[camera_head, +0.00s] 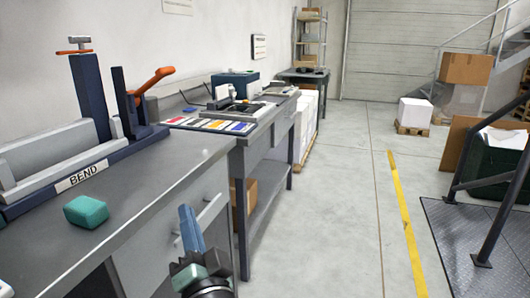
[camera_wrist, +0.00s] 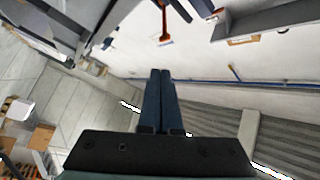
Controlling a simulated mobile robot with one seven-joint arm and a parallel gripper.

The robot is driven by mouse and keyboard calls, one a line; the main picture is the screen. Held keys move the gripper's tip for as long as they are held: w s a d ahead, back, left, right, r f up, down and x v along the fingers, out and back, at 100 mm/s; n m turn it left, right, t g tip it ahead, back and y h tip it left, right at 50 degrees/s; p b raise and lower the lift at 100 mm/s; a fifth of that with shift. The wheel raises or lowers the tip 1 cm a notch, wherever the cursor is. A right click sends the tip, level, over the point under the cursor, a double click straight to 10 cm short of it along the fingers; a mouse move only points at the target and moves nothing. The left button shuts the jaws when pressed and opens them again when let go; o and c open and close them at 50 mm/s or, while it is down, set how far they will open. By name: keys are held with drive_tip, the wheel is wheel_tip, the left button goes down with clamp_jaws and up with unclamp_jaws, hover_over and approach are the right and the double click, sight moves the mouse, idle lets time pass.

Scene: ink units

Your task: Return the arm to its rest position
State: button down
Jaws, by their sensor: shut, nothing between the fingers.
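My gripper (camera_head: 190,228) rises from the bottom of the head view, in front of the grey workbench (camera_head: 178,166) and its drawer handle. In the wrist view my gripper (camera_wrist: 161,74) shows its two dark blue fingers side by side and closed together, with nothing between them. The fingers are apart from the bench objects as far as the views show. The wrist view is tilted and looks past the fingers toward a pale wall.
A teal block (camera_head: 86,211) lies on the bench beside the BEND fixture (camera_head: 84,174), which has an orange lever (camera_head: 152,84). Coloured cards (camera_head: 211,125) lie farther back. Open floor (camera_head: 335,190) is on the right, with a yellow line (camera_head: 404,215) and a dark railing (camera_head: 490,230).

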drive_tip(key=s+d+r+n+t+h+p, duration=0.15)
drive_tip(key=s+d+r+t+h, duration=0.35)
drive_tip(key=r, duration=0.6)
drive_tip(key=s+d+r+n+t+h, duration=0.15)
drive_tip(key=s+d+r, duration=0.35)
drive_tip(key=r, duration=0.6)
drive_tip(key=s+d+r+n+t+h+p, duration=0.1)
drive_tip(key=s+d+r+n+t+h, duration=0.15)
drive_tip(key=s+r, duration=0.65)
drive_tip(key=w+r+p, duration=0.3)
drive_tip(key=r+p, duration=2.3)
drive_tip(key=r, duration=0.2)
drive_tip(key=shift+d+g+y, duration=0.15)
drive_tip(key=shift+g+y, duration=0.15)
